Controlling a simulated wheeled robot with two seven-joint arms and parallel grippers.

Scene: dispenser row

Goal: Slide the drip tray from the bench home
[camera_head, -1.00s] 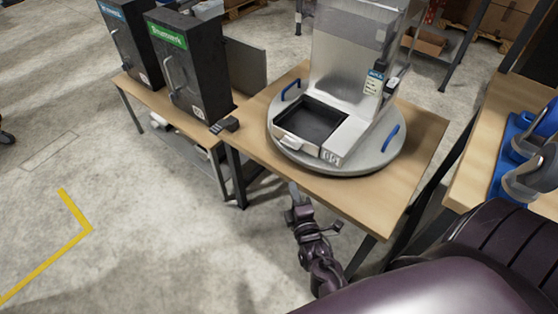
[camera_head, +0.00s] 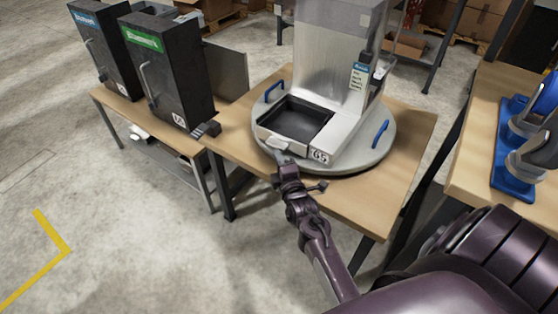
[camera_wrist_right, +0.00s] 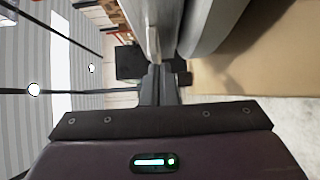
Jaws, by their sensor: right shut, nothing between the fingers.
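The drip tray (camera_head: 299,119) is a dark, shallow tray with a pale front. It sits at the foot of the metal dispenser (camera_head: 332,60), low on its left side. The dispenser stands on a round grey turntable (camera_head: 366,155) on the wooden bench (camera_head: 408,117). My right gripper (camera_head: 279,152) is shut and empty, its tip at the tray's pale front lip; I cannot tell whether it touches. In the right wrist view my shut fingers (camera_wrist_right: 157,84) point at a pale edge, with the grey rim to the right. My left gripper is not in view.
Two blue handles (camera_head: 274,91) (camera_head: 380,134) stand on the turntable. Black cabinets (camera_head: 165,70) stand on a lower bench at left, with a small dark block (camera_head: 207,130) by the corner. A bench at right holds a blue rack (camera_head: 513,171). Floor at front left is clear.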

